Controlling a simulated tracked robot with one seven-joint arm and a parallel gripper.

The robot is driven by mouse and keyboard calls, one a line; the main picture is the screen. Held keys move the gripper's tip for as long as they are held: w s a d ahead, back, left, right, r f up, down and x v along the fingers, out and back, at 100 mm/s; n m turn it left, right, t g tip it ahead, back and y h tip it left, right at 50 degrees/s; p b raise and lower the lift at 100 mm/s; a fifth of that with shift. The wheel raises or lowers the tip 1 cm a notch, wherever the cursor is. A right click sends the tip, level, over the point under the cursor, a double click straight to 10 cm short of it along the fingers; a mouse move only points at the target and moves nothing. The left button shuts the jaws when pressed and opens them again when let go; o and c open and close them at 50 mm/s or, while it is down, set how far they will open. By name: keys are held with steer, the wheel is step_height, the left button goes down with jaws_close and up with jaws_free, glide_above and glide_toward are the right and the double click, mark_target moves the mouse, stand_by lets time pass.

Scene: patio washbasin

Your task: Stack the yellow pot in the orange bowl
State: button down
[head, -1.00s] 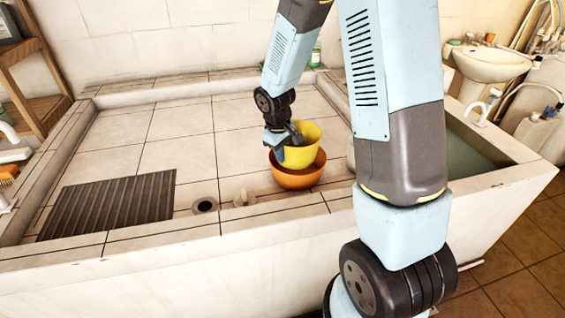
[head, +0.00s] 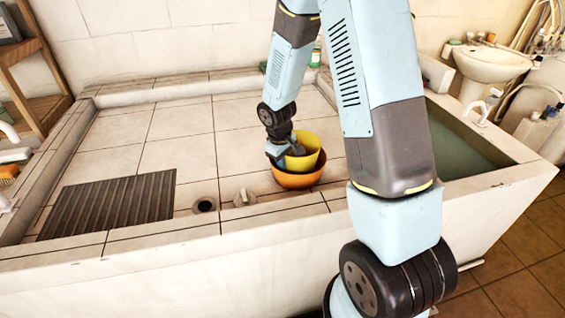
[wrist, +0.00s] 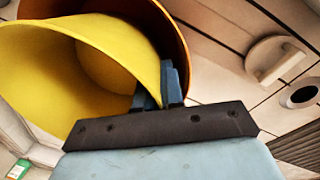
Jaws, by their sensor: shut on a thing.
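The yellow pot (head: 308,146) is in the orange bowl's opening in the head view, its upper part standing above the rim. The orange bowl (head: 298,180) sits on the tiled counter. My gripper (head: 289,156) is at the left side of the pot, shut on its wall. In the wrist view the yellow pot (wrist: 75,50) fills the left, with its rim between the fingers of my gripper (wrist: 163,85). The orange bowl (wrist: 165,22) shows behind it. Whether the pot's base touches the bowl's bottom is hidden.
A ribbed dark drain mat (head: 110,205) lies at the left of the counter. A round drain hole (head: 205,205) and a small pale fitting (head: 243,198) are left of the bowl. A water basin (head: 465,150) is at the right. The tiles behind are clear.

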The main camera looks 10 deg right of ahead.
steer(key=shift+f, duration=0.4)
steer(key=c, duration=1.5)
jaws_free()
steer(key=shift+c, duration=0.2)
step_height(320, 180, up, 13)
steer(key=s+a, duration=0.1)
steer(key=s+d+r+m+t, duration=0.1)
steer(key=s+d+r+m, duration=0.1)
steer(key=s+r, duration=0.4)
steer(key=s+d+r+m+t, duration=0.1)
steer(key=s+d+r+m, duration=0.2)
steer(key=r, duration=0.6)
steer(key=s+r+m+t, duration=0.1)
steer(key=s+r, duration=0.2)
steer(key=s, duration=0.4)
steer(key=s+d+r+m+t+y, duration=0.1)
steer(key=s+r, duration=0.3)
steer(key=s, duration=0.4)
steer(key=shift+d+t, duration=0.3)
